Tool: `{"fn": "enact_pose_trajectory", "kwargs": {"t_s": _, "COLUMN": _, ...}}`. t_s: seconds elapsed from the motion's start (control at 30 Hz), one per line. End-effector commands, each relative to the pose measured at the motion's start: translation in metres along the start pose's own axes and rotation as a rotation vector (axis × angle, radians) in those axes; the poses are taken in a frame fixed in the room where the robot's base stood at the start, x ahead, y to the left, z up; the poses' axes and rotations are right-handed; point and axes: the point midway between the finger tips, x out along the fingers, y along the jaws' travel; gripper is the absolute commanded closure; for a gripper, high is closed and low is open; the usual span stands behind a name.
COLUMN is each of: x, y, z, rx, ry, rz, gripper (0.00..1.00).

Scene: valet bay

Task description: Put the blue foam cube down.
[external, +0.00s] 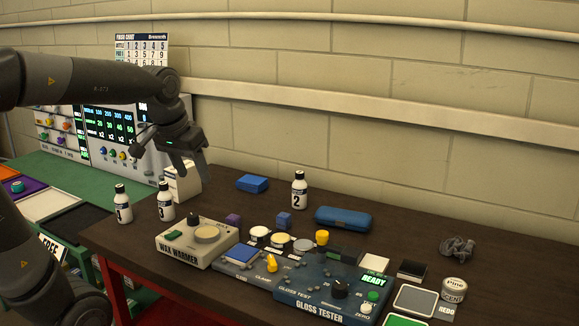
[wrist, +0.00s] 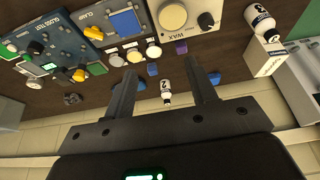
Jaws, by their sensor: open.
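A small blue cube (external: 284,219), which looks like the foam cube, sits on the dark bench behind the row of round pots. It also shows in the wrist view (wrist: 152,69), between the fingers' lines but well beyond them. My gripper (external: 190,170) is open and empty, raised above the bench at the left, over a white box. In the wrist view its two fingers (wrist: 163,76) are spread with nothing between them. The gripper is apart from the cube, to its left and higher.
A purple cube (external: 233,221), bottle 2 (external: 299,190), a flat blue box (external: 252,183) and a blue case (external: 342,218) stand around the cube. The wax warmer (external: 181,248) and gloss tester (external: 318,300) are in front. Bottle 3 (external: 165,203) and the white box (external: 183,186) are near my gripper.

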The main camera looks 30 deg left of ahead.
Motion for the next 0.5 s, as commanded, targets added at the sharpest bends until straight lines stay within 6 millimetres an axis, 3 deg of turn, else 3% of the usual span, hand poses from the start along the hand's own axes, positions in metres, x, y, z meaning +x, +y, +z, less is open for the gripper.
{"fn": "enact_pose_trajectory", "kwargs": {"t_s": 0.03, "x": -0.004, "y": -0.003, "z": 0.018, "rx": -0.002, "ry": 0.023, "rz": -0.001, "gripper": 0.48}}
{"fn": "enact_pose_trajectory", "kwargs": {"t_s": 0.2, "x": -0.005, "y": -0.010, "z": 0.066, "rx": 0.000, "ry": 0.088, "rz": -0.006, "gripper": 0.48}}
{"fn": "enact_pose_trajectory", "kwargs": {"t_s": 0.33, "x": -0.003, "y": -0.013, "z": 0.090, "rx": 0.001, "ry": 0.120, "rz": -0.008, "gripper": 0.48}}
{"fn": "enact_pose_trajectory", "kwargs": {"t_s": 0.5, "x": 0.000, "y": -0.015, "z": 0.103, "rx": 0.002, "ry": 0.139, "rz": -0.010, "gripper": 0.44}}
